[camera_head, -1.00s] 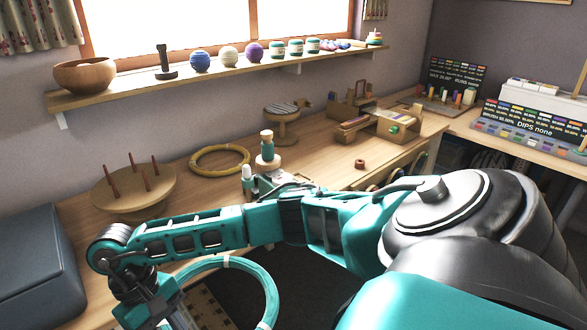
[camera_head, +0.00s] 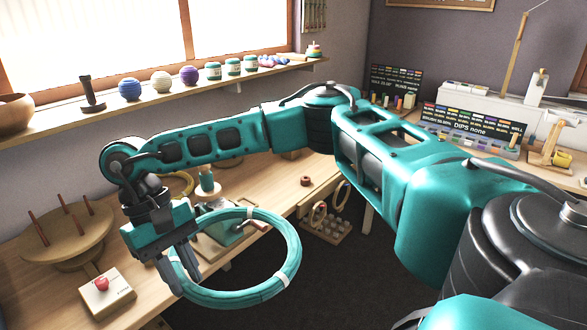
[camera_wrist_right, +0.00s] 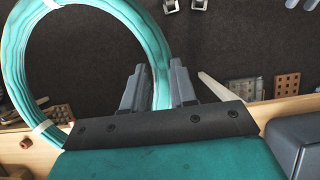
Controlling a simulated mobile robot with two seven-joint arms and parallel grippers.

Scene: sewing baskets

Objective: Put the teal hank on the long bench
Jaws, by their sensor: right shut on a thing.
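The teal hank (camera_head: 293,258) is a large ring with pale ties. My right gripper (camera_head: 178,277) is shut on the left side of its ring and holds it up in the air. In the right wrist view the hank (camera_wrist_right: 150,45) passes between the two fingers (camera_wrist_right: 158,88). The long bench (camera_head: 262,182) is the wooden top along the wall under the window. In the head view the hank overlaps the bench's front edge, with dark floor behind its right part. My left gripper is not in view.
A round peg stand (camera_head: 60,228) and a small block with a red top (camera_head: 107,290) stand on the bench at left. A green device (camera_head: 215,225) shows through the ring. A wall shelf (camera_head: 150,103) holds balls and jars. Bare bench top lies around the block.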

